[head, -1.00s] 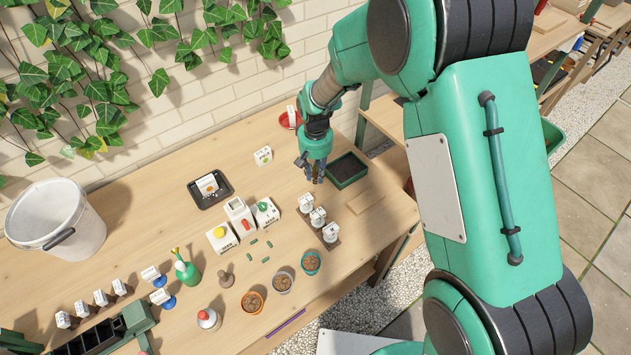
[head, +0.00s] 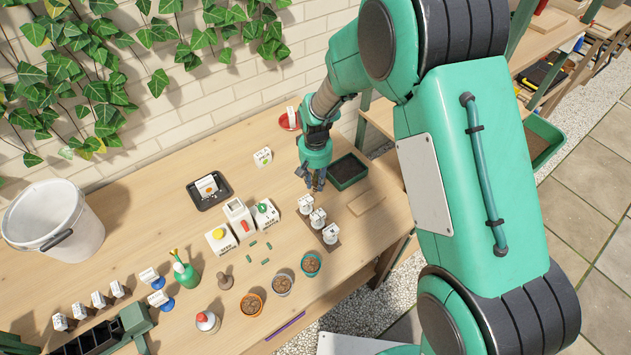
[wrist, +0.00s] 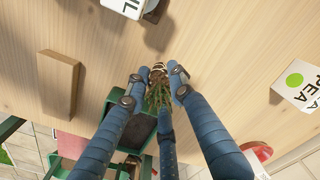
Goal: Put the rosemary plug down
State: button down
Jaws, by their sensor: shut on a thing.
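The rosemary plug (wrist: 158,92) shows in the wrist view as a tuft of thin green leaves with a brownish root end. It sits between the three blue fingers of my gripper (wrist: 157,84), which are closed around it. The plug is too small there to make out. I cannot tell whether its root end touches the table.
A flat wooden block (head: 367,203) lies right of the pots. A small white card with a green dot (head: 263,156) and a red dish (head: 288,122) are behind, left. Seed cartons (head: 221,238) and a black tray (head: 210,203) stand left. Bare tabletop (head: 285,185) lies left of my gripper.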

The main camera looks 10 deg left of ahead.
jog(key=shift+f, duration=0.1)
jog(key=c, duration=1.5)
grip_release()
notch_tip(320, 180, up, 12)
jog(key=p, duration=0.2)
jog(key=shift+p, duration=0.4)
